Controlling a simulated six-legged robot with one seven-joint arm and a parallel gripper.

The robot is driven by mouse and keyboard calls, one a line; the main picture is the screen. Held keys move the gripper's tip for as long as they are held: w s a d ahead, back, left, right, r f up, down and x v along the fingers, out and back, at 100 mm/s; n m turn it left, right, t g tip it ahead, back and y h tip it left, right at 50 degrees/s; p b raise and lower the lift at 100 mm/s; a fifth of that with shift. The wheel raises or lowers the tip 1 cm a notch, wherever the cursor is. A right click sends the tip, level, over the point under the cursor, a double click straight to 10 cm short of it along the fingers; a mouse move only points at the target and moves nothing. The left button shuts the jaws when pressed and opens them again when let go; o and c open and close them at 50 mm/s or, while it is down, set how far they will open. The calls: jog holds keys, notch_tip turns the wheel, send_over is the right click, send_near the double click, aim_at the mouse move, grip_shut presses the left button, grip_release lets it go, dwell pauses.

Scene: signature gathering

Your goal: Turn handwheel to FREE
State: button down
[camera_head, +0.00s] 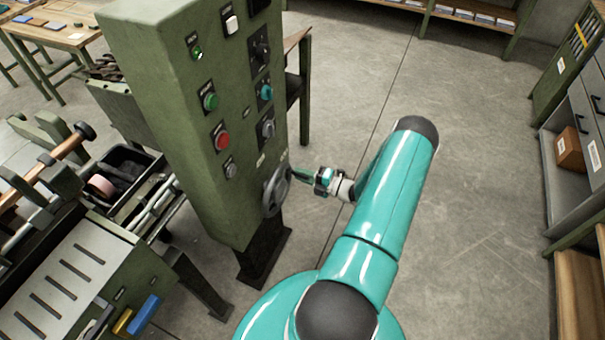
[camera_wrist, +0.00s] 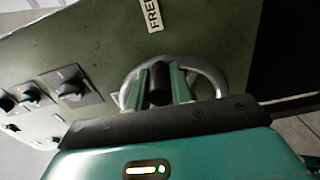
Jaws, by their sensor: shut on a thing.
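The handwheel (camera_head: 276,191) is a grey metal ring low on the front of a green control cabinet (camera_head: 165,130). In the wrist view the handwheel (camera_wrist: 212,82) shows behind my fingers, with a dark knob or handle (camera_wrist: 158,84) between them. My gripper (camera_head: 300,177) reaches the wheel from the right. In the wrist view my gripper (camera_wrist: 164,84) has its two green fingers shut on the dark handle. A white label reading FREE (camera_wrist: 152,14) is on the panel above the wheel. The wheel's lower part is hidden by my gripper.
Knobs and buttons, including a red button (camera_head: 221,139) and a green button (camera_head: 210,101), sit on the cabinet above the wheel. A workbench with tools (camera_head: 75,260) stands at left. Shelving (camera_head: 580,120) stands far right. The floor (camera_head: 480,200) between is clear.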

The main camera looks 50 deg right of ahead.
jog(key=shift+s+a+f, duration=0.1)
jog(key=shift+f, duration=0.15)
jog(key=c, duration=1.2)
grip_release()
jog(key=shift+c, duration=0.2)
jog(key=shift+r, duration=0.1)
jog(key=v, duration=1.3)
jog(key=shift+s+d, duration=0.25)
jog(key=shift+s, duration=0.05)
jog(key=shift+s, duration=0.15)
